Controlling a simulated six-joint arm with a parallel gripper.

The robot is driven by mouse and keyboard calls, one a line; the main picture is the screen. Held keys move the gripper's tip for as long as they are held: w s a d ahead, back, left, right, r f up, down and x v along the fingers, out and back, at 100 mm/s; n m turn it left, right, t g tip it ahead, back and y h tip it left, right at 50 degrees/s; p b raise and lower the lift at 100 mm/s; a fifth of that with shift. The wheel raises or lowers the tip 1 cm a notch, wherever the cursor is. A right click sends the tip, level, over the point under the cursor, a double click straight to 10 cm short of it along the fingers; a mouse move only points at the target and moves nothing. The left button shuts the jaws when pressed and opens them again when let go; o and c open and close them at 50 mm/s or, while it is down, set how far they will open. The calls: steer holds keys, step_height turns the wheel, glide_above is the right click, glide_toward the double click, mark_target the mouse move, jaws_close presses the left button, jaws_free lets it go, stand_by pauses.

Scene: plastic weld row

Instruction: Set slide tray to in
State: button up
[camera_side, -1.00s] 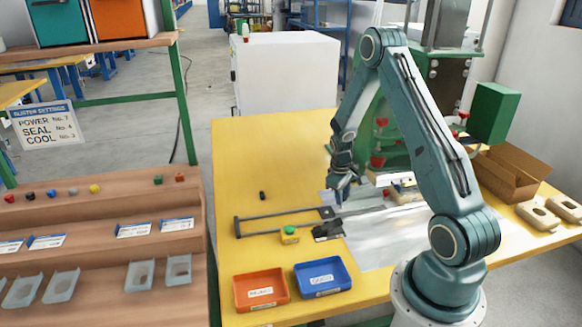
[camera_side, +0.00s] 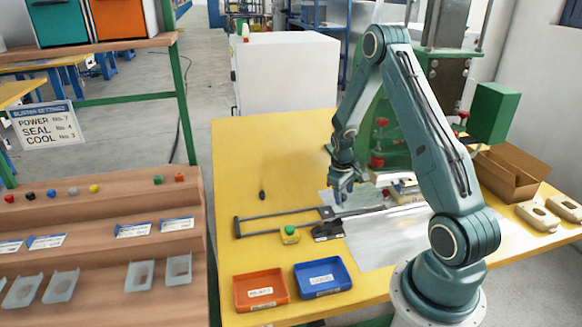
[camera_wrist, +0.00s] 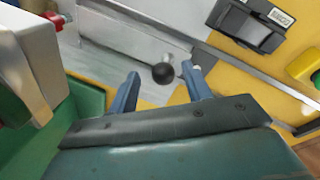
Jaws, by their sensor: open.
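My gripper (camera_side: 344,196) points down over the rails, near the press, in the side view. In the wrist view my gripper (camera_wrist: 160,88) is open, and a black ball knob (camera_wrist: 163,73) shows between its two fingers. I cannot tell whether the fingers touch the knob. The slide tray (camera_wrist: 125,40) seems to be the grey plate beside the knob in the wrist view. The slide rails (camera_side: 280,215) run from the left of the yellow table toward the press. In the side view the tray is partly hidden by my arm and gripper.
Orange (camera_side: 261,305) and blue (camera_side: 323,291) bins are at the table's front. The green press (camera_side: 385,140) and a cardboard box (camera_side: 508,175) are right.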

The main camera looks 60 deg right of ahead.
step_height(320, 180, up, 13)
steer(key=a, duration=0.2)
steer(key=shift+w+a, duration=0.2)
stand_by(0.5)
steer(key=s+a+r+t, duration=0.1)
steer(key=a+r+t, duration=0.2)
steer(key=a+r, duration=1.2)
steer(key=s+a+r+n+t+y, duration=0.2)
steer(key=s+a+r+t, duration=0.1)
steer(key=s+a, duration=1)
steer(key=shift+a+r, duration=0.35)
steer(key=shift+a, duration=0.25)
